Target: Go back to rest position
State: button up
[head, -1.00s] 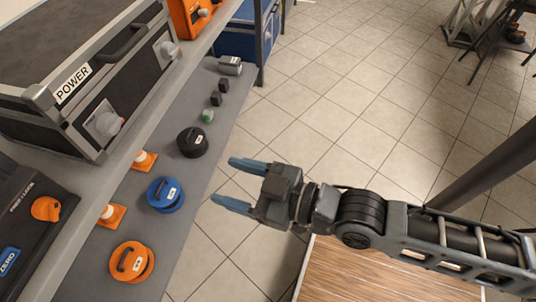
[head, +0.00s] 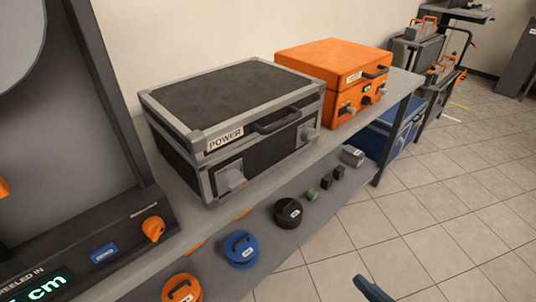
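My gripper shows only as one blue-grey fingertip (head: 372,289) at the bottom edge of the head view, over the tiled floor to the right of the lower shelf. The rest of the gripper and my arm are out of the picture, so its opening cannot be judged. Nothing is seen touching the fingertip.
The lower shelf (head: 330,205) holds orange (head: 182,290), blue (head: 240,250) and black (head: 288,212) round weights and small blocks. Above stand a black POWER case (head: 235,115) and an orange case (head: 335,75). A panel with an orange knob (head: 153,229) is at left. Tiled floor (head: 440,230) at right is clear.

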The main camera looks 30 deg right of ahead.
jog(key=s+r+g+p, duration=0.1)
jog(key=s+r, duration=0.4)
jog(key=s, duration=0.5)
jog(key=shift+s+a+m, duration=0.2)
jog(key=shift+a+m, duration=0.2)
jog(key=shift+a, duration=0.05)
